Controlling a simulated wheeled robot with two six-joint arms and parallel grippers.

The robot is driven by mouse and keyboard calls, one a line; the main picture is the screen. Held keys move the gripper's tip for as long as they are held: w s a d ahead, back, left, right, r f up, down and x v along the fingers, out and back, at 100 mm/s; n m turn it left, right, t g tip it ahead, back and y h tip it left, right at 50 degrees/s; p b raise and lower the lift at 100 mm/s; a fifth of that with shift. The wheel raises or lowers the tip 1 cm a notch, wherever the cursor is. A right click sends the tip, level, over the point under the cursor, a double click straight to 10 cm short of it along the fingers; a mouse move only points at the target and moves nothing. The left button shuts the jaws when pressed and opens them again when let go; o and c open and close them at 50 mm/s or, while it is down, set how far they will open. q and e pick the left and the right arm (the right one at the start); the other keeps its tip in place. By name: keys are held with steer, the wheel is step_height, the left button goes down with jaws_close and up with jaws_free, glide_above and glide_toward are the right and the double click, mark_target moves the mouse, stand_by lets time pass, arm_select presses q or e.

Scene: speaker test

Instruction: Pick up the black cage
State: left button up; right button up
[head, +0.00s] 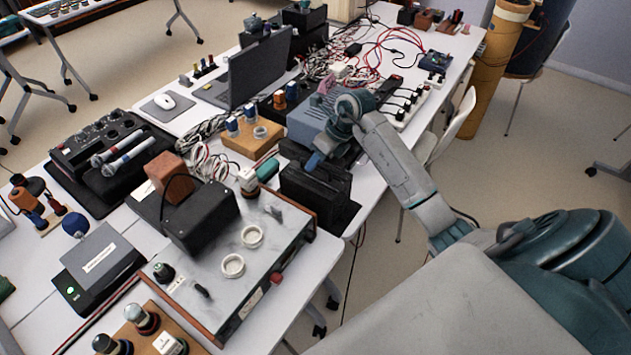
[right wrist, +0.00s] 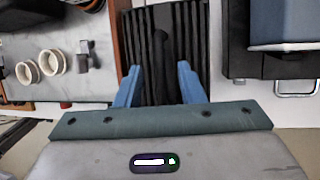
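The black cage (head: 312,190) is a dark box at the front edge of the table, right of the grey metal box. In the right wrist view its ribbed, slatted black top (right wrist: 163,45) lies beneath and between my fingers. My right gripper (head: 316,160) reaches in from the right, above the cage. In the right wrist view its two blue fingers (right wrist: 158,75) are spread apart with nothing clasped between them. Whether the fingertips touch the cage I cannot tell. My left gripper is not in view.
The grey metal box (head: 262,215) with white rings stands close left of the cage. A blue-grey box (head: 310,122) stands behind it. A laptop (head: 258,72), cables (head: 375,55) and a power strip (head: 405,100) crowd the table. Floor is clear in front.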

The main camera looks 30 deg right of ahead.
jaws_close()
stand_by(1.4)
